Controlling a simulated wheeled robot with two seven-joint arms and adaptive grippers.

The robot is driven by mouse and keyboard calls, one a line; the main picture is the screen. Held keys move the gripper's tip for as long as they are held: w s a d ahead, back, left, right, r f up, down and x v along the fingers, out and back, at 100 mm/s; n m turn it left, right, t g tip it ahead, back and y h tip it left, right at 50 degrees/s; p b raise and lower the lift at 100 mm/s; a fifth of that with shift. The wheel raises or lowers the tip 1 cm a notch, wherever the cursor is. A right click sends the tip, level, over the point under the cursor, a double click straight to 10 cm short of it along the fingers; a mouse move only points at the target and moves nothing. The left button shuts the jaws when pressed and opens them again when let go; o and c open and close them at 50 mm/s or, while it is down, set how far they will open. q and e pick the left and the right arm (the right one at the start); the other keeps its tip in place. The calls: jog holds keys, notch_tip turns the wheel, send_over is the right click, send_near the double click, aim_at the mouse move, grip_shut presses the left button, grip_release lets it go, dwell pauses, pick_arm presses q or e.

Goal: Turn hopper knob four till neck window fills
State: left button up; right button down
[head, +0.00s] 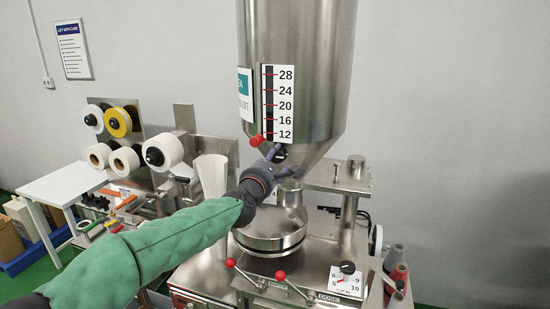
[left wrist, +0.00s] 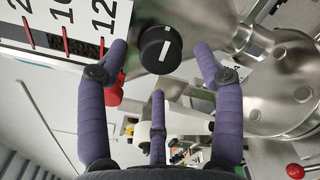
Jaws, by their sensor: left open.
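The hopper (head: 310,60) is a big steel cylinder narrowing to a cone. Its black knob (head: 280,153) sits low on the cone, mostly behind my left gripper (head: 279,160) in the head view. In the left wrist view the knob (left wrist: 160,50) is round with a white mark on its face. My left gripper (left wrist: 160,62) is open, its purple fingers spread around the knob, with gaps visible on both sides. I cannot tell how deep they reach. A dark window strip (head: 268,95) runs beside the number scale. I cannot make out a window in the neck. My right gripper is out of view.
Below are a round steel pan (head: 270,236), red-knobbed levers (head: 281,275) and a small dial (head: 347,267).

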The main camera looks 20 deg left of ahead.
pick_arm(q)
jog(key=shift+w, duration=1.05)
jog(key=c, duration=1.1)
jog(key=shift+c, duration=0.2)
jog(key=shift+m, duration=0.3)
